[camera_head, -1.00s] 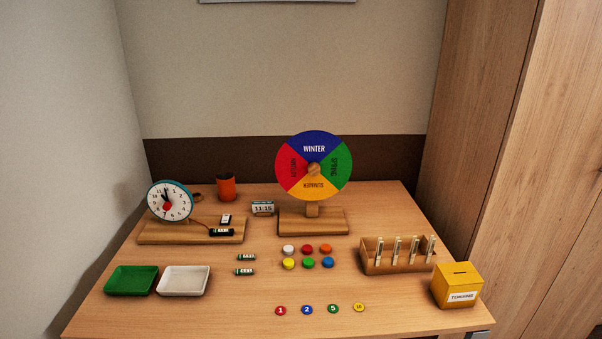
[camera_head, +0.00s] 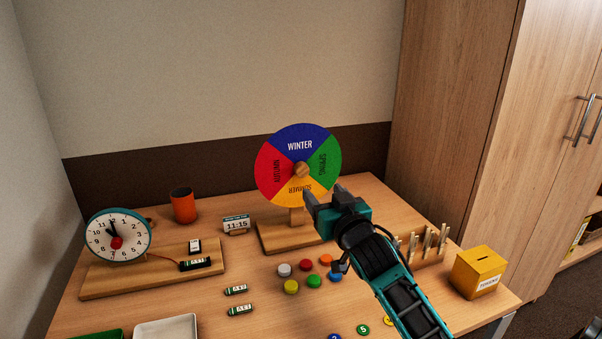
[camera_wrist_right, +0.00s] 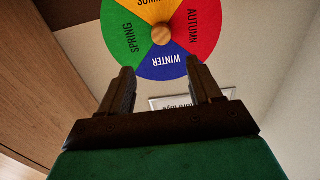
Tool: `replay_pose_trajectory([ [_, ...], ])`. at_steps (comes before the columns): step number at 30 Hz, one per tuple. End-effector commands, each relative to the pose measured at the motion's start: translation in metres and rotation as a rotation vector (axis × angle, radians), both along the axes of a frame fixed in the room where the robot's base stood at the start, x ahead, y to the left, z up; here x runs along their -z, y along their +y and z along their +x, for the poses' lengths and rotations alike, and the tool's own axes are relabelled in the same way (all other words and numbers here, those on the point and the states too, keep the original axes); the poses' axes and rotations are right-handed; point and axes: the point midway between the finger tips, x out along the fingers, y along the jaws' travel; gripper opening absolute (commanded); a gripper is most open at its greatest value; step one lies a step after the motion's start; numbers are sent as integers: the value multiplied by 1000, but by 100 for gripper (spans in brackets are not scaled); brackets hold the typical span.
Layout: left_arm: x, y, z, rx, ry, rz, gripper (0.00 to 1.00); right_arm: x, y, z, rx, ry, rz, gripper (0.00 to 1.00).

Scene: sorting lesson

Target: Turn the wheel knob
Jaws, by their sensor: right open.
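The season wheel (camera_head: 270,165) stands upright on a wooden base (camera_head: 270,238), with blue WINTER at the top, green at right, yellow at the bottom and red at left. Its round wooden knob (camera_head: 302,169) is at the centre. My right gripper (camera_head: 322,192) is open and empty, in front of the wheel's lower right part in the head view. In the right wrist view the knob (camera_wrist_right: 162,35) shows beyond and between the open fingers (camera_wrist_right: 164,80), apart from them. The wheel looks upside down there. My left gripper is not in view.
A clock (camera_head: 118,236) on a wooden board, an orange cup (camera_head: 183,205) and an 11:15 display (camera_head: 236,224) stand left of the wheel. Coloured buttons and batteries lie in front. A yellow box (camera_head: 479,271) is at right, beside a clothespin rack (camera_head: 430,255).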

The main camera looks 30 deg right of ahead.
Motion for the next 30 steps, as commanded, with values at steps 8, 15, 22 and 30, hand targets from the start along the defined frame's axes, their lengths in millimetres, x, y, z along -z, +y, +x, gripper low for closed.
replay_pose_trajectory([
  [8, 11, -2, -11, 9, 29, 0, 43, 1, -10, 43, 0, 1, -1, 64],
  [15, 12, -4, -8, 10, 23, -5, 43, 1, -20, 85, -1, 1, -2, 64],
  [22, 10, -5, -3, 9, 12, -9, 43, 1, -26, 111, -2, 2, -1, 64],
  [30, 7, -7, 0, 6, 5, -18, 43, 1, -28, 119, -2, 3, -1, 64],
])
